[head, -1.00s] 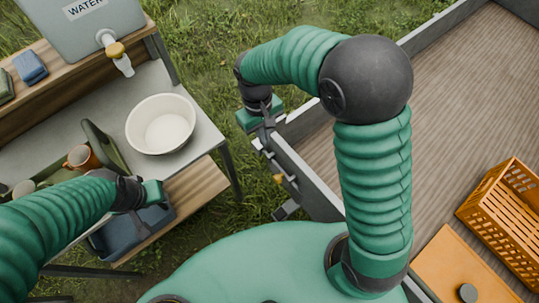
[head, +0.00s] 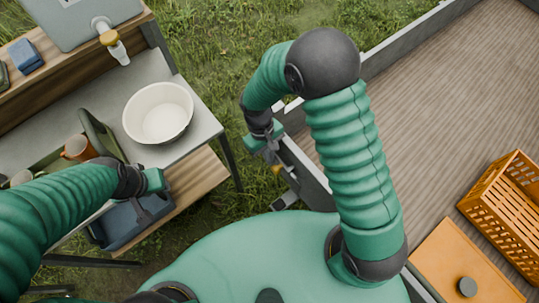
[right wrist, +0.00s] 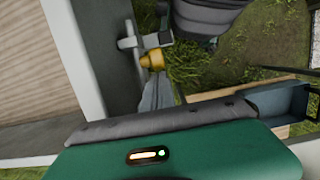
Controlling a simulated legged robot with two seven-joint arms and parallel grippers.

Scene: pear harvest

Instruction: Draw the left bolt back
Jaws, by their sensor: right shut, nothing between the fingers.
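The left bolt shows as a grey metal fitting with a yellow knob (head: 277,170) on the near end of the cart's grey side wall. My right gripper (head: 271,156) is shut and empty, just above the knob in the head view. I cannot tell whether it touches the bolt. My left gripper (head: 146,210) hangs over the lower shelf of the wash table, apart from the bolt; its fingers are unclear.
The cart bed (head: 440,90) lies right, with an orange crate (head: 505,205) and an orange lidded box (head: 450,270). Grass lies between.

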